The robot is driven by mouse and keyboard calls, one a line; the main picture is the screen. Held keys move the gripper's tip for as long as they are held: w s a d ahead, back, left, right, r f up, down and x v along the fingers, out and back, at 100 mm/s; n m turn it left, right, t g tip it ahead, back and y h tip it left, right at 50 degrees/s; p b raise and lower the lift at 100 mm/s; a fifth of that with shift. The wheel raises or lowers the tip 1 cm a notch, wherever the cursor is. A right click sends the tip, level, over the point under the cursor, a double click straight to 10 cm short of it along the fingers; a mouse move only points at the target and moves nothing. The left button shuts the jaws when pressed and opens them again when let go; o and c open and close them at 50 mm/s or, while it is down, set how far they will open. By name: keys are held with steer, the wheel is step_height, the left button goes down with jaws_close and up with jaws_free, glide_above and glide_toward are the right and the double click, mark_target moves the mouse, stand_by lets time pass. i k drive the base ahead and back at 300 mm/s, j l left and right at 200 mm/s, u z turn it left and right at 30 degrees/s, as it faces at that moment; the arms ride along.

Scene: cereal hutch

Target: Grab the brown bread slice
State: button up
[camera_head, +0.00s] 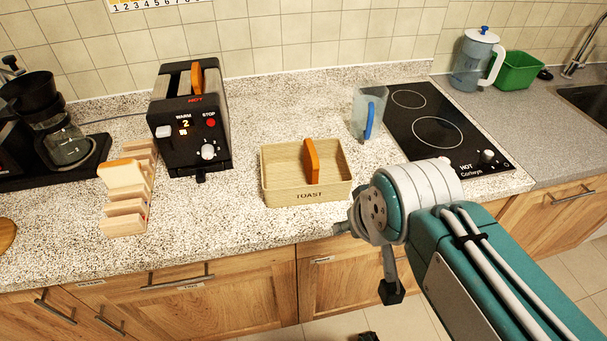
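A brown bread slice (312,161) stands upright in the beige basket marked TOAST (306,195), in the middle of the counter. Another brown slice (197,77) sticks up out of a slot of the black toaster (190,130). A paler slice with a brown crust (122,175) stands in the wooden rack (124,225) at the left. My gripper (366,260) is in front of the counter's edge, right of and below the basket. Its fingers look spread apart and empty, partly hidden by my wrist. It touches no bread.
A clear jug with a blue handle (366,115) stands behind the basket, beside the black hob (430,125). A coffee maker (60,135) is at the far left. A lidded pitcher (475,62) and a green tub (516,70) are at the back right. Counter between toaster and basket is clear.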

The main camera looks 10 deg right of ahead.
mark_target(196, 75)
steer(key=j+z, duration=0.15)
steer(key=j, duration=0.15)
steer(key=k+j+z, duration=0.15)
steer(key=j, duration=0.15)
steer(key=k+j+z, duration=0.15)
steer(key=j, duration=0.15)
steer(key=j+z, duration=0.35)
steer(key=j, duration=0.4)
steer(key=k+j+z, duration=0.1)
steer(key=j+z, duration=0.25)
steer(key=j, duration=0.4)
